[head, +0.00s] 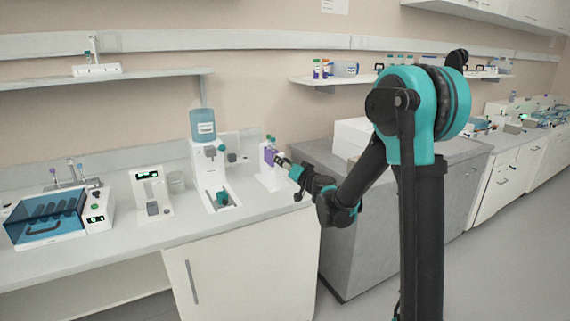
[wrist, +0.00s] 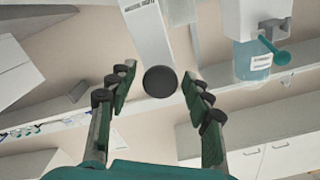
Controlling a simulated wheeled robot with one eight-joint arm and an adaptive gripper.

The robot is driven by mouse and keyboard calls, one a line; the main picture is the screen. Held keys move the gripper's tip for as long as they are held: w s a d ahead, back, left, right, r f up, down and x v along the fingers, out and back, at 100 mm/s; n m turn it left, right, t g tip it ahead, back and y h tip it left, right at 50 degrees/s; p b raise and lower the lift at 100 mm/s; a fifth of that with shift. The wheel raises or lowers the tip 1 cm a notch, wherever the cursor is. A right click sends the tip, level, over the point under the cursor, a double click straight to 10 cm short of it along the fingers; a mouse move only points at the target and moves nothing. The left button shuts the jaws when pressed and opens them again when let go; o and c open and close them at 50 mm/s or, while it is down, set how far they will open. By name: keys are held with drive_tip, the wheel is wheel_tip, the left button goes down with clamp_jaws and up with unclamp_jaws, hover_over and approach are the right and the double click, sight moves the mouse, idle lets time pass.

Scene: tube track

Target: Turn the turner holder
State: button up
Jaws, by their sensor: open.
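A white upright device (head: 268,181) with a purple part (head: 269,156) stands near the right end of the bench and seems to be the turner. In the wrist view, which is turned upside down, a round black knob (wrist: 160,81) sits at the end of a pale post (wrist: 147,32) and looks like its holder. My gripper (head: 283,160) is beside the device, on its right. In the wrist view my gripper (wrist: 160,88) is open, one finger on each side of the knob, with visible gaps. I cannot tell how deep the knob lies between the fingers.
A dispenser with a blue jug (head: 202,125) stands left of the device. A small white instrument (head: 151,196) and a blue-lidded bath (head: 47,214) stand farther left. Shelves run along the wall above. The front of the bench (head: 250,215) is clear.

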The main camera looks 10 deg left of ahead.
drive_tip(key=v, duration=1.2)
drive_tip(key=shift+w, duration=0.1)
